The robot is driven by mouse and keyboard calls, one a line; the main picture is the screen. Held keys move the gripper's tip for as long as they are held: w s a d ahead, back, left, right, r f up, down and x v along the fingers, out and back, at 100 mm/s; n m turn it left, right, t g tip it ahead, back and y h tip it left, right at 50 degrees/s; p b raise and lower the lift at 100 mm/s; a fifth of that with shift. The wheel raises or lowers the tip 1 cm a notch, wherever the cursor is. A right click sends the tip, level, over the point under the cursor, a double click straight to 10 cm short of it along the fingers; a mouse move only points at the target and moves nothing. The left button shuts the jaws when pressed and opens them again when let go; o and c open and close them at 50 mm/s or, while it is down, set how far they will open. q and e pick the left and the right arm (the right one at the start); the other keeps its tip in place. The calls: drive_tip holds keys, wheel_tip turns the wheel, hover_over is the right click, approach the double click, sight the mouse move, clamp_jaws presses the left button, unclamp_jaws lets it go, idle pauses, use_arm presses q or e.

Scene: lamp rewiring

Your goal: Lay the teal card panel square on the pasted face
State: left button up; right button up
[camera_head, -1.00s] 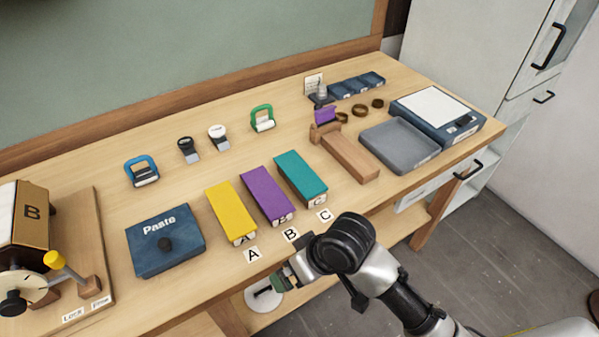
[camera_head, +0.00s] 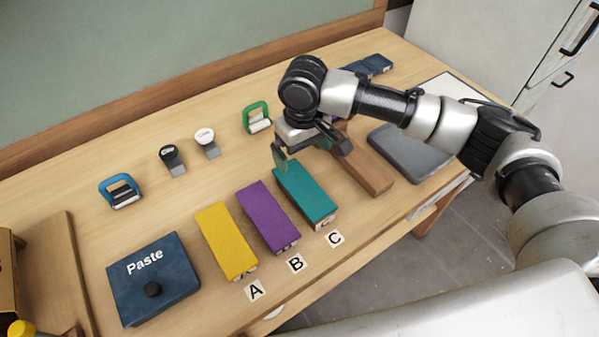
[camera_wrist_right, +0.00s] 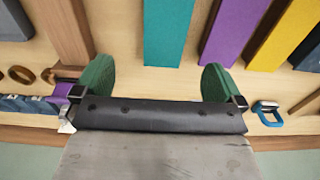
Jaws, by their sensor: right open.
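The teal card panel (camera_head: 305,193) lies flat at the C label, on top of a stack or block whose front end shows. It also shows in the right wrist view (camera_wrist_right: 168,30), between and beyond the fingertips. My right gripper (camera_head: 293,163) is above the far end of the teal panel. In the right wrist view my right gripper (camera_wrist_right: 157,82) is open and empty, with green finger pads apart on either side of the panel's line. A pasted face cannot be made out in these frames. My left gripper is not in view.
Purple (camera_head: 267,217) and yellow (camera_head: 226,240) panels lie left of the teal one. A blue paste box (camera_head: 155,278) is front left. A green-handled roller (camera_head: 257,118) stands behind. A wooden block (camera_head: 368,168) and grey tray (camera_head: 411,152) are to the right.

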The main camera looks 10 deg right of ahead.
sight(304, 187)
drive_tip(key=s+f, duration=0.2)
drive_tip(key=f, duration=0.1)
drive_tip(key=shift+w+f, duration=0.2)
drive_tip(key=shift+f, duration=0.15)
wheel_tip(304, 187, down, 4)
drive_tip(key=shift+s+a+f+p, duration=0.15)
drive_tip(key=shift+f+p, duration=0.05)
drive_tip(key=shift+p, duration=0.7)
drive_tip(key=shift+f, duration=0.5)
drive_tip(key=c, duration=1)
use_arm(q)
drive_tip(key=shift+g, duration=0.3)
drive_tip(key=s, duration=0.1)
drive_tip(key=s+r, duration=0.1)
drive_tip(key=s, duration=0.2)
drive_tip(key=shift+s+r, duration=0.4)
use_arm(e)
drive_tip(key=shift+c, duration=0.2)
drive_tip(key=shift+r, duration=0.2)
